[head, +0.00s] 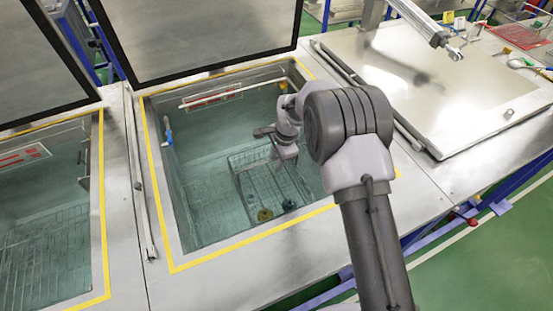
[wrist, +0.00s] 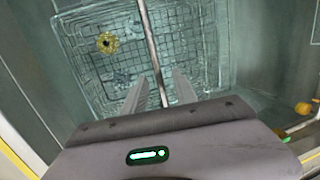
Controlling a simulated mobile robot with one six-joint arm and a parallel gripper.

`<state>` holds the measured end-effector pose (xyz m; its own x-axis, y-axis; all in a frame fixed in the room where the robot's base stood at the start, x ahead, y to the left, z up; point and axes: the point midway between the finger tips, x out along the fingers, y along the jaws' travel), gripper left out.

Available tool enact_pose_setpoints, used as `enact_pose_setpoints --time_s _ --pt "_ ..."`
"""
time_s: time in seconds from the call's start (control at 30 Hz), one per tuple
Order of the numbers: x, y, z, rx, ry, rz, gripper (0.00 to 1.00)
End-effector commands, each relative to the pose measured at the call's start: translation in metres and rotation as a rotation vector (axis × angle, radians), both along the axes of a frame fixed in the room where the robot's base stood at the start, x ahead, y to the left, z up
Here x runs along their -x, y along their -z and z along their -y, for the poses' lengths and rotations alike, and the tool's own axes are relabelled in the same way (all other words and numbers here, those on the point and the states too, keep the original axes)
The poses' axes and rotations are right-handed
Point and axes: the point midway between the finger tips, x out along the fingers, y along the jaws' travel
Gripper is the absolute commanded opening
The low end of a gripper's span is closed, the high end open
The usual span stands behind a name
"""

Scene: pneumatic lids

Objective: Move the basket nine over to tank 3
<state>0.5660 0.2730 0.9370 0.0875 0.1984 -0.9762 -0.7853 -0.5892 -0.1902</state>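A wire basket (head: 246,166) sits in the water of the open middle tank (head: 158,190). It holds a yellow piece (head: 265,214) and a few small blue and dark parts. In the wrist view the basket's mesh (wrist: 180,45) shows below my gripper, with the yellow piece (wrist: 107,42) at upper left. A straight metal bar (wrist: 152,45), which looks like the basket's handle, runs between my fingers. My gripper (wrist: 160,92) is open, its fingers on either side of the bar with small gaps. It also shows above the basket in the head view (head: 276,140). No basket or tank number is readable.
Another open tank (head: 97,215) with a wire rack is at left. Raised lids (head: 195,35) stand behind both open tanks. At right a shut metal lid (head: 440,85) has a pneumatic cylinder (head: 415,18) above it. The middle tank's walls surround my gripper closely.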

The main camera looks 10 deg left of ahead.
Motion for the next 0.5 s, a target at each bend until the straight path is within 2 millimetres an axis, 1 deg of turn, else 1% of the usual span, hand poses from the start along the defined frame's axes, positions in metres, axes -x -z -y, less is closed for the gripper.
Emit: enact_pose_setpoints --time_s 0.13,0.17,0.23,0.27,0.37,0.5 --pt "0.000 -0.003 0.001 0.000 0.000 0.000 0.34" --pt "0.000 -0.006 0.001 0.000 0.000 0.001 0.34" --pt "0.000 -0.019 0.003 -0.001 0.001 0.003 0.34" --pt "0.001 -0.026 0.004 -0.001 0.000 0.005 0.34" --pt "0.003 -0.057 0.010 -0.001 0.000 0.005 0.34" --pt "0.008 -0.101 0.019 -0.001 0.000 0.005 0.34"
